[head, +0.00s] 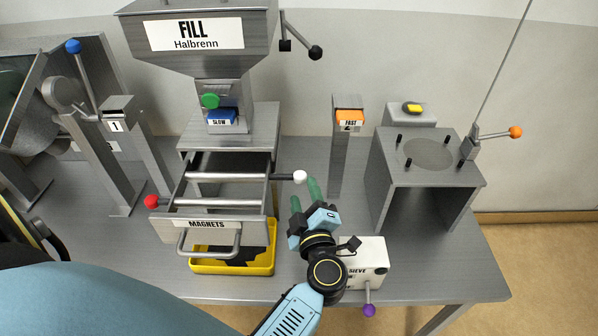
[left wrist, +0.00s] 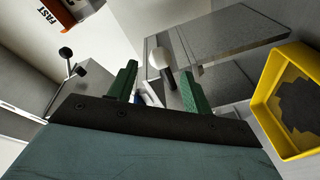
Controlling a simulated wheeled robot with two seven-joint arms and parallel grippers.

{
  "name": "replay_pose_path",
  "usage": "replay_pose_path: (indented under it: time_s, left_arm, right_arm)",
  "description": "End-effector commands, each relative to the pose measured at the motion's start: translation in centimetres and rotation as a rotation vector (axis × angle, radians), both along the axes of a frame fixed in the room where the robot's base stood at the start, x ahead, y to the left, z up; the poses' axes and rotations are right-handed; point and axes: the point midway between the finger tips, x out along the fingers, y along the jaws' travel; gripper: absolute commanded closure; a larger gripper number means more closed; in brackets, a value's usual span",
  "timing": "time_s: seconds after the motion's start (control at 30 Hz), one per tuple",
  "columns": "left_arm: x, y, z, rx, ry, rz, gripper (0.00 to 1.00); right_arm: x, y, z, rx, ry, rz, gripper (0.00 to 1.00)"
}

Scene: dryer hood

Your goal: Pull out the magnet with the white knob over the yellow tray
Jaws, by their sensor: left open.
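The magnet with the white knob (head: 300,177) is the rear of two bars lying across the grey MAGNETS drawer (head: 207,227); its dark stem and knob stick out on the right. The front bar ends in a red knob (head: 151,201) on the left. The yellow tray (head: 233,267) is under the drawer and holds dark material. My left gripper (head: 306,194) is open and empty, its green fingers close to the white knob. In the left wrist view, the white knob (left wrist: 160,58) appears between and just beyond the fingertips (left wrist: 158,78); contact is not visible. My right gripper is out of view.
The FILL hopper (head: 200,35) stands above and behind the drawer. A white SIEVE box (head: 365,262) with a purple knob is beside my left wrist. The FAST post (head: 345,150) and a grey stand (head: 425,175) are to the right. Some tabletop is clear between them.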

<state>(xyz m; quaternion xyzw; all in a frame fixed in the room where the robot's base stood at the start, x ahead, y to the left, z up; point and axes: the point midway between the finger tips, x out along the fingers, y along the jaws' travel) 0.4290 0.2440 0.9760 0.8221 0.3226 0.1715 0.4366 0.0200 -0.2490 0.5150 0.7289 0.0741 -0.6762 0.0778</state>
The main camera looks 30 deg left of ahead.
Motion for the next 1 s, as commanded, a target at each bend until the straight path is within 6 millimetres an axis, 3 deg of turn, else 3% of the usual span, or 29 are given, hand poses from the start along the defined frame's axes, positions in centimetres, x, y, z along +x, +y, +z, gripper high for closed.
replay_pose_path:
  time_s: [0.2, 0.4, 0.8, 1.0]
  left_arm:
    - [3.5, 3.2, -0.1, 0.003, -0.003, -0.001, 0.50]
    - [5.4, 4.9, -0.1, 0.001, -0.001, -0.001, 0.50]
    - [6.0, 5.5, 0.0, 0.001, 0.000, -0.001, 0.50]
    - [6.0, 5.5, 0.0, 0.001, 0.000, -0.001, 0.74]
  right_arm:
    - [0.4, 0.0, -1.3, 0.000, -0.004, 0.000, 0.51]
    - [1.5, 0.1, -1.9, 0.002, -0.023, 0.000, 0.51]
    - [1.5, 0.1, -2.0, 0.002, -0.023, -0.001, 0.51]
    - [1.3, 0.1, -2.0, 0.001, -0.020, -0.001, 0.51]
